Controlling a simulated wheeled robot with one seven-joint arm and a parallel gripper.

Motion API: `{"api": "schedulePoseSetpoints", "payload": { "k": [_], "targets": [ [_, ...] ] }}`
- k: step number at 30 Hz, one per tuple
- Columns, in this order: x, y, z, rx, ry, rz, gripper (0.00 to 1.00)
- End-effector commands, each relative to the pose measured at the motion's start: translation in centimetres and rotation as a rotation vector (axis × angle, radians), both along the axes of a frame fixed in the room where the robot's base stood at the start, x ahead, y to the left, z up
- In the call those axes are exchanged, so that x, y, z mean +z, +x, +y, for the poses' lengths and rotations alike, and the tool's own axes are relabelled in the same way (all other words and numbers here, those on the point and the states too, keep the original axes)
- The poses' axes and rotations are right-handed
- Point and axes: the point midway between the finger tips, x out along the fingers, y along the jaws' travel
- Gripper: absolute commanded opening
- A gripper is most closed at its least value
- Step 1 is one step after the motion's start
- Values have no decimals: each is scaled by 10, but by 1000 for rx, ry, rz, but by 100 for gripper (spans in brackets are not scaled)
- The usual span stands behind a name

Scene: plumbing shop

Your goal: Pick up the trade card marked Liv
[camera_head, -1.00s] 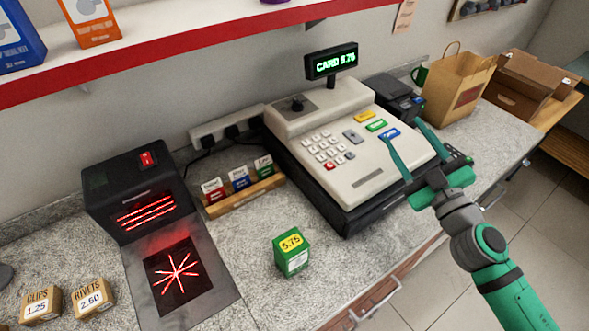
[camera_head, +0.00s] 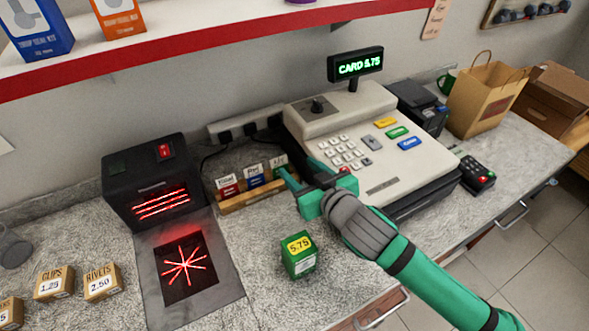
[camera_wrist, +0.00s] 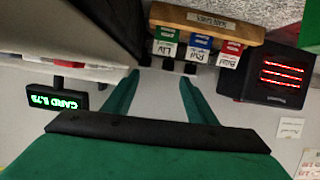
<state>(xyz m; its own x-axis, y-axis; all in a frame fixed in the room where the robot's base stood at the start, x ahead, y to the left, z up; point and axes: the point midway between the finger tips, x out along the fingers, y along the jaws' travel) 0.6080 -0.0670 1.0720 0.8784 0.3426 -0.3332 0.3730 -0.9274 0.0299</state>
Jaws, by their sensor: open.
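The trade card marked Liv (camera_head: 279,162) is green with a white top label and stands at the right end of a wooden card holder (camera_head: 238,203). In the wrist view, which is upside down, the Liv card (camera_wrist: 167,47) is at the left of the row in the holder (camera_wrist: 246,36). My gripper (camera_head: 299,170) is open and empty beside the right end of the holder, and partly covers that end in the head view. In the wrist view my gripper (camera_wrist: 158,80) has its fingers apart, with the Liv card beyond and between them. I see no contact with the card.
A blue card (camera_head: 254,176) and a red card (camera_head: 228,186) stand left of Liv. The cash register (camera_head: 400,175) is close on the right, the black scanner (camera_head: 150,190) on the left. A green box (camera_head: 299,255) stands in front. Sockets and cables are behind.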

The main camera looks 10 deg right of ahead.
Motion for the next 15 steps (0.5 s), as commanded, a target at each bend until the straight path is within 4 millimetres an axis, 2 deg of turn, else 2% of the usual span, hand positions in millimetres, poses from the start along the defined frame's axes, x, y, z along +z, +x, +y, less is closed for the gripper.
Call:
{"api": "schedulePoseSetpoints", "payload": {
  "k": [1,4,15],
  "targets": [
    [-10,-3,7,7,5,31,52],
    [-21,-1,13,12,8,62,52],
    [-39,38,27,8,8,62,52]
  ]
}}
